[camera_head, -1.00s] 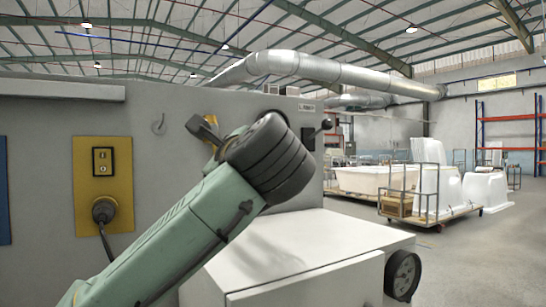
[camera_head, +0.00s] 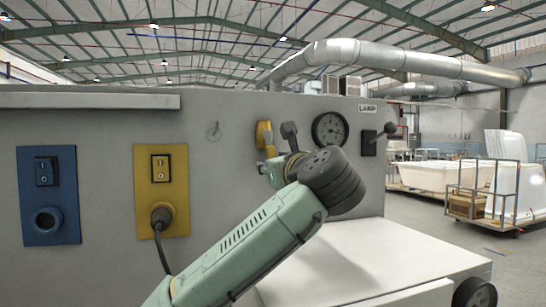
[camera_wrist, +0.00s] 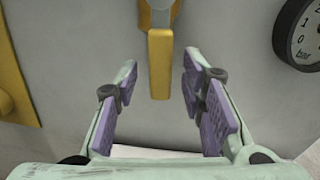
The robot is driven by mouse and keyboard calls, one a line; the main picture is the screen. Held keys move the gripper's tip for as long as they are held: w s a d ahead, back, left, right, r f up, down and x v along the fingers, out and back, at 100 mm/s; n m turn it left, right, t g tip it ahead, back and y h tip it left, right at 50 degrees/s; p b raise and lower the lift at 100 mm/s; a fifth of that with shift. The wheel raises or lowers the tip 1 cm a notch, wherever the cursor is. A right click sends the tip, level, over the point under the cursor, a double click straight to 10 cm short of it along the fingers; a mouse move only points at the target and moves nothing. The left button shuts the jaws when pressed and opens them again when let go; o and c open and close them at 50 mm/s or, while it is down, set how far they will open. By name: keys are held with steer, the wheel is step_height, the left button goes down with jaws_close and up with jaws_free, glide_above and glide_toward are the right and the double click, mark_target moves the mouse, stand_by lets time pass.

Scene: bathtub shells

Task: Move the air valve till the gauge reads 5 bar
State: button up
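The air valve has a yellow lever (camera_wrist: 160,65) hanging straight down from a grey hub in the wrist view. It also shows as a small yellow handle (camera_head: 264,136) on the grey wall in the head view. My gripper (camera_wrist: 160,72) is open, with its purple-padded fingers apart on the left and right of the lever's lower end. I see no finger touching it. The round black gauge (camera_head: 330,129) is right of the valve; its needle is too small to read. Only the gauge's left edge (camera_wrist: 299,37) shows in the wrist view.
A blue panel (camera_head: 49,195) and a yellow panel (camera_head: 162,190) with a plugged cable are on the wall to the left. A black-knobbed lever (camera_head: 390,128) is right of the gauge. A white cabinet (camera_head: 350,258) juts out below my arm.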

steer(key=shift+w+a, duration=0.25)
steer(key=shift+w, duration=0.45)
steer(key=shift+c, duration=0.4)
jaws_close()
